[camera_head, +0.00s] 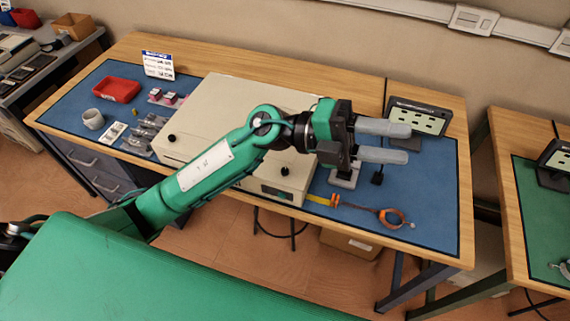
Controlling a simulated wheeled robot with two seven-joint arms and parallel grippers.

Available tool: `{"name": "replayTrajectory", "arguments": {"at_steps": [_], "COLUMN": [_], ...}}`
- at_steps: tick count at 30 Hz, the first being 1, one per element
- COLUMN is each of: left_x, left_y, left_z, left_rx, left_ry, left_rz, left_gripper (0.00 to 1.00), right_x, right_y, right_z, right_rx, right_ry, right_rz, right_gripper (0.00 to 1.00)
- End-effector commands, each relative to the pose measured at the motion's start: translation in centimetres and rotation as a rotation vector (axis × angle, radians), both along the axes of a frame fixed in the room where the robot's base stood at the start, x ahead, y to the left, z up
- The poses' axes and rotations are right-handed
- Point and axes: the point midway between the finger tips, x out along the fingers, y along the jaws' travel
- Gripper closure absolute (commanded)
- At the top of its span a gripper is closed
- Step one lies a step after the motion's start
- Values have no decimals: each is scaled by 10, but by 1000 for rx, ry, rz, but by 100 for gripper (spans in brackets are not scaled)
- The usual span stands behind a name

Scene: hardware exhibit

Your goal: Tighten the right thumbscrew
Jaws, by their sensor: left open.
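A large beige equipment case (218,88) sits on the blue mat of the workbench. Two black thumbscrews show near its front edge: the left thumbscrew (172,137) and the right thumbscrew (285,171). My left gripper (396,143) reaches in from the left, across the case. Its two grey fingers point right and are apart with nothing visible between them. The gripper is above the right end of the mat, to the right of the right thumbscrew. My green left arm covers part of the case between the thumbscrews. My right gripper is not in view.
A grey stand (346,174) and a small black item (377,178) are below the gripper. A strap with an orange ring (391,217) lies at the front right. A dark-framed panel (419,115) stands behind. A red tray (117,89) and white cup (93,119) are at left.

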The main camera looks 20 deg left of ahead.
Motion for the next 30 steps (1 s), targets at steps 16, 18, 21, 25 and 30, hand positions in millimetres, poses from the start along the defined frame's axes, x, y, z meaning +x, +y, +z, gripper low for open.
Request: {"name": "replayTrajectory", "arguments": {"at_steps": [16,18,21,25,30], "left_x": [61,75,88,97,98], "left_y": [108,134,163,183,187], "left_z": [-133,-133,-128,-124,-134], "left_rx": [1371,1519,1677,1783,1805], "left_ry": [-338,-329,-311,-292,-283], "left_rz": [-195,-165,-124,-91,-87], "left_gripper": [60,60,60,60,60], "right_x": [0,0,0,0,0], "right_y": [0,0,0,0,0], "right_z": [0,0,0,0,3], "right_rx": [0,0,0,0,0], "right_ry": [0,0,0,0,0], "right_rz": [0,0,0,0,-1], "right_gripper": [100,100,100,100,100]}}
